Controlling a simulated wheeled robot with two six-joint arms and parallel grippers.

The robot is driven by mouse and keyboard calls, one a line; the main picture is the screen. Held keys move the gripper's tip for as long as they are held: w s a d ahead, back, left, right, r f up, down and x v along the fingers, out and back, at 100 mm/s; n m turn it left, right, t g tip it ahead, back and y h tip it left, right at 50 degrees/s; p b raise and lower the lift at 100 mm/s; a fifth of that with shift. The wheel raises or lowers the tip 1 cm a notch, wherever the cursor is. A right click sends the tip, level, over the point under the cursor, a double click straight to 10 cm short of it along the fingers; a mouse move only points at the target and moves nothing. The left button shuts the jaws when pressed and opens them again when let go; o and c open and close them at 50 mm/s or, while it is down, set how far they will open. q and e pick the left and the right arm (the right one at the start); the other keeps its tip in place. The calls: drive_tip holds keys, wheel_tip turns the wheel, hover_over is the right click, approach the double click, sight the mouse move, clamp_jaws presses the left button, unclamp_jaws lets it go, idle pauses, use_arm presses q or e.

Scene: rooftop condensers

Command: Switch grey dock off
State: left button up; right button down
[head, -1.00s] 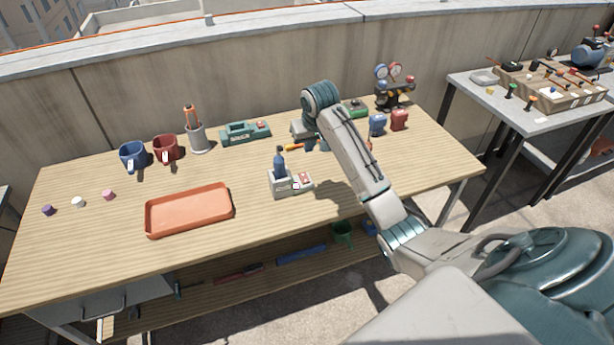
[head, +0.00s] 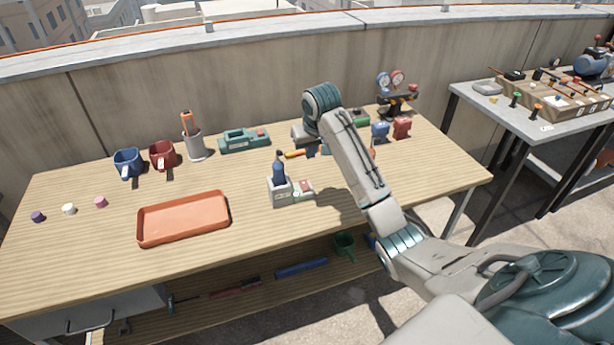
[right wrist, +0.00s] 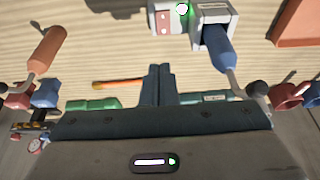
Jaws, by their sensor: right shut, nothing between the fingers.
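The grey dock (head: 281,194) stands on the wooden bench, with a blue-handled tool (head: 279,171) upright in it. A low pale base with a reddish rocker (head: 306,186) adjoins its right side. In the right wrist view the dock (right wrist: 211,12) shows at the top, beside a lit green lamp (right wrist: 182,9) and the pinkish-red rocker (right wrist: 163,22). My right gripper (head: 312,150) is behind the dock, apart from it, above the bench. Its fingers (right wrist: 158,82) are shut and empty. My left gripper is out of view.
An orange tray (head: 184,232) lies left of the dock. An orange-handled tool (head: 295,154) lies near my right gripper. Mugs (head: 162,156), a teal case (head: 244,139) and a gauge stand (head: 397,95) are farther back. The front middle of the bench is clear.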

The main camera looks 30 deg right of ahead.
drive_tip(key=p, duration=0.2)
approach(307, 185)
drive_tip(key=w+f, duration=0.2)
drive_tip(key=f, duration=0.1)
drive_tip(key=w+d+f, duration=0.1)
drive_tip(key=shift+w+f, duration=0.1)
drive_tip(key=shift+f, duration=0.3)
drive_tip(key=shift+w+f, duration=0.1)
drive_tip(key=shift+f, duration=0.55)
drive_tip(key=shift+f, duration=0.1)
drive_tip(key=shift+s+a+p, duration=0.15)
drive_tip(key=shift+s+p, duration=0.45)
drive_tip(key=shift+p, duration=0.65)
drive_tip(key=shift+s, duration=0.15)
